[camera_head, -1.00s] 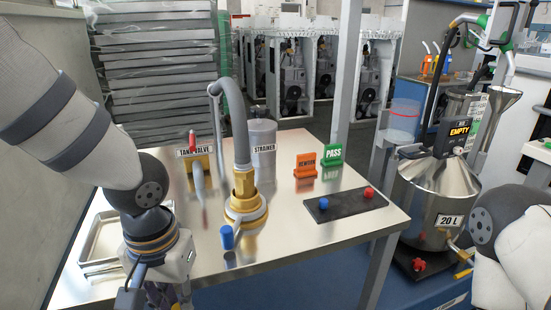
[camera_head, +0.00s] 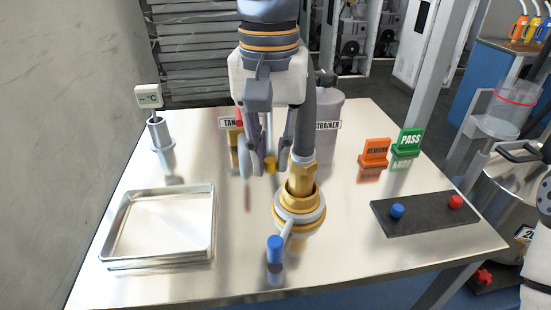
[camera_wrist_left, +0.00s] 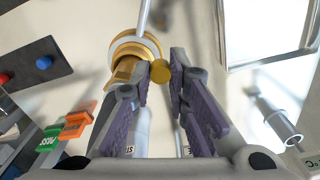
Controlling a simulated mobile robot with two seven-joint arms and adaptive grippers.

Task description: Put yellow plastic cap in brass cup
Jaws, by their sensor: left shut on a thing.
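The yellow plastic cap (camera_head: 270,164) is held between the fingertips of my left gripper (camera_head: 270,160), above the table. In the left wrist view the yellow cap (camera_wrist_left: 160,71) shows at the tips of my left gripper (camera_wrist_left: 164,68). The brass cup (camera_head: 298,200) stands on the table just right of and below the cap in the head view, with a brass fitting on a grey hose standing in it. In the left wrist view the brass cup (camera_wrist_left: 135,48) is left of the cap, apart from or partly behind the finger; I cannot tell the gap. My right gripper is out of view.
A blue-handled valve (camera_head: 275,250) stands in front of the cup. A metal tray (camera_head: 160,258) lies at the left, with a thermometer holder (camera_head: 160,132) behind. Orange (camera_head: 374,153) and green (camera_head: 407,142) signs and a black button plate (camera_head: 425,212) are at the right.

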